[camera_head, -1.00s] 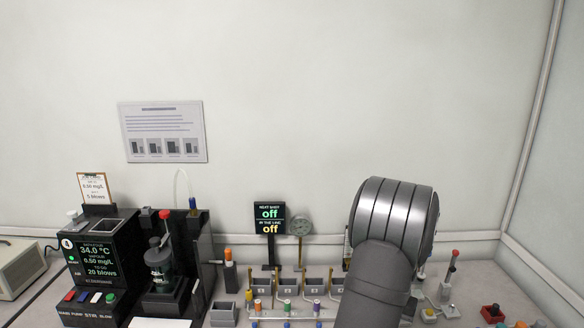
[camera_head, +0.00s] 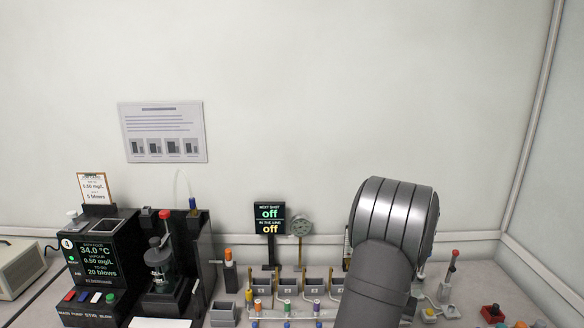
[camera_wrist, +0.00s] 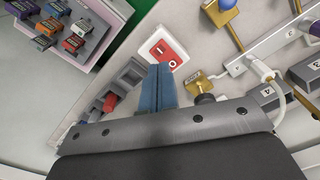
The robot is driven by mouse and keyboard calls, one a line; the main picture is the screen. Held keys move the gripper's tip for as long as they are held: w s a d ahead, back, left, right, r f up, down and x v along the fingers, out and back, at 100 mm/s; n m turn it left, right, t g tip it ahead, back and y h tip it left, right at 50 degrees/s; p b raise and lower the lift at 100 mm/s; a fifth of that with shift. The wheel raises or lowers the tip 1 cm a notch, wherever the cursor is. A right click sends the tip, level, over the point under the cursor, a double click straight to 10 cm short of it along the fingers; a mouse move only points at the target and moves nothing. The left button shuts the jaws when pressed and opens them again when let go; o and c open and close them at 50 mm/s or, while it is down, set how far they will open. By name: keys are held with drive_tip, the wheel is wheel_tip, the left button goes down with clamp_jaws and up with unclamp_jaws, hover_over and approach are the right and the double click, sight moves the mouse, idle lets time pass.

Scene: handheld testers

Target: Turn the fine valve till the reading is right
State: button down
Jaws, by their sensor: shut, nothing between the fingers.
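My gripper (camera_wrist: 161,70) shows in the wrist view with its blue fingers together and nothing between them. Its tips are close to a white block with a red face (camera_wrist: 166,50). A brass fitting with a dark knob (camera_wrist: 203,92) lies just right of the fingers, and a brass piece with a blue knob (camera_wrist: 224,6) is at the top. I cannot tell which one is the fine valve. In the head view, my arm hides the gripper. A display (camera_head: 269,219) reads "off" on both lines.
A black machine (camera_head: 93,255) at the left shows 34.0 °C, 0.50 mg/L and 20 blows. Several grey bins (camera_head: 288,285) and coloured knobs on white pipes stand at centre. A rack of coloured blocks (camera_wrist: 65,28) fills the wrist view's upper left.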

drive_tip(key=c, duration=1.5)
unclamp_jaws()
drive_tip(key=o, duration=0.3)
drive_tip(key=shift+w, duration=0.3)
drive_tip(key=o, duration=1.1)
drive_tip(key=w+t, duration=0.1)
drive_tip(key=w, duration=0.2)
drive_tip(key=w+d+r+t+h, duration=0.1)
drive_tip(key=w, duration=0.2)
drive_tip(key=w+r+t, duration=0.1)
drive_tip(key=w, duration=0.2)
drive_tip(key=shift+w+d+r+n+t+h, duration=0.1)
drive_tip(key=shift+w+d+n+t+h, duration=0.2)
drive_tip(key=shift+w+n+t+h, duration=0.1)
drive_tip(key=shift+o, duration=0.5)
drive_tip(key=w+r+t+h, duration=0.1)
drive_tip(key=w+r+t, duration=0.4)
drive_tip(key=w, duration=0.7)
drive_tip(key=shift+d+r+n+h, duration=0.3)
drive_tip(key=shift+r+n+h, duration=0.1)
drive_tip(key=shift+r, duration=0.55)
drive_tip(key=x, duration=0.9)
drive_tip(key=shift+w+d+f, duration=0.15)
drive_tip(key=shift+w+d, duration=0.05)
drive_tip(key=shift+w, duration=0.2)
drive_tip(key=v, duration=1)
drive_tip(key=shift+s, duration=0.15)
drive_tip(key=shift+f, duration=0.2)
